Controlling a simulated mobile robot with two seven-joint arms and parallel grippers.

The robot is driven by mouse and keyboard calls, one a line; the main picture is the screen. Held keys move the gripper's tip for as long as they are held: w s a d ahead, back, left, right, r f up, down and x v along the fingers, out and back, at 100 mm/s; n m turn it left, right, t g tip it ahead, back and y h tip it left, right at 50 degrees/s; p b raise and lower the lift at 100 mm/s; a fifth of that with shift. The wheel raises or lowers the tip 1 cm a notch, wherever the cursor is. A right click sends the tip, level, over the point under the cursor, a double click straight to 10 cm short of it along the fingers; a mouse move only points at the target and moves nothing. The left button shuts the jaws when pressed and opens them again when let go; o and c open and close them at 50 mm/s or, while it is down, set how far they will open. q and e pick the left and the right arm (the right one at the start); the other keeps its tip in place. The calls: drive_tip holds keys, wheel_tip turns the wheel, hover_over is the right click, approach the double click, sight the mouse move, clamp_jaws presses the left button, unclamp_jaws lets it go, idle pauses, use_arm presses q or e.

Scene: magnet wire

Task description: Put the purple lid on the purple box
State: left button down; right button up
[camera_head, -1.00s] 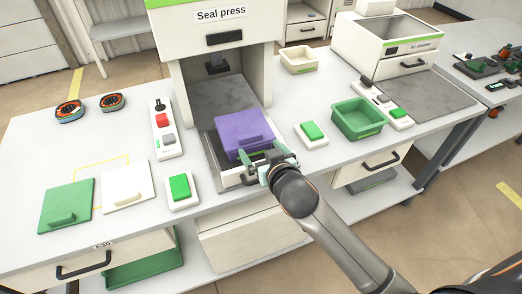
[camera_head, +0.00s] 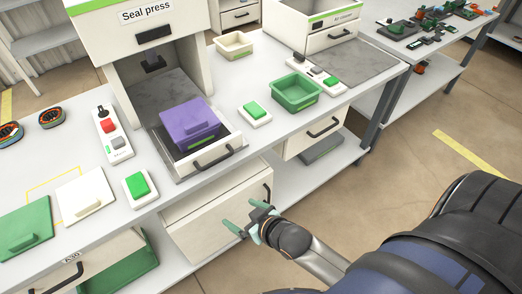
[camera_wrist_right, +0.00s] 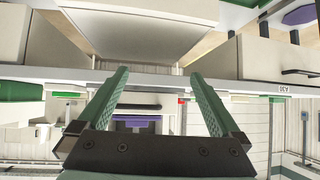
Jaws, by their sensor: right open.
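The purple lid (camera_head: 187,117), with a small handle on its front part, lies on top of the purple box (camera_head: 201,139) in the head view. Only a little of the box's side shows below the lid. Both are in the pulled-out tray (camera_head: 178,167) of the seal press. My right gripper (camera_head: 240,219) is open and empty, in front of and below the table edge, well apart from the lid. Its two green fingers (camera_wrist_right: 158,78) stand wide apart in the right wrist view, with nothing between them. My left gripper is out of view.
The seal press (camera_head: 128,75) stands over the tray, whose dark handle (camera_head: 214,157) faces front. Green-button boxes (camera_head: 138,186) (camera_head: 255,113) flank it. A green bin (camera_head: 296,92) stands to the right. White (camera_head: 87,195) and green (camera_head: 25,229) lids lie at left.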

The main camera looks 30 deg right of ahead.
drive_tip(key=s+f+g, duration=0.1)
drive_tip(key=s+f, duration=0.4)
drive_tip(key=s, duration=0.4)
drive_tip(key=shift+s+d+f, duration=0.2)
drive_tip(key=shift+d, duration=0.15)
drive_tip(key=shift+c, duration=0.2)
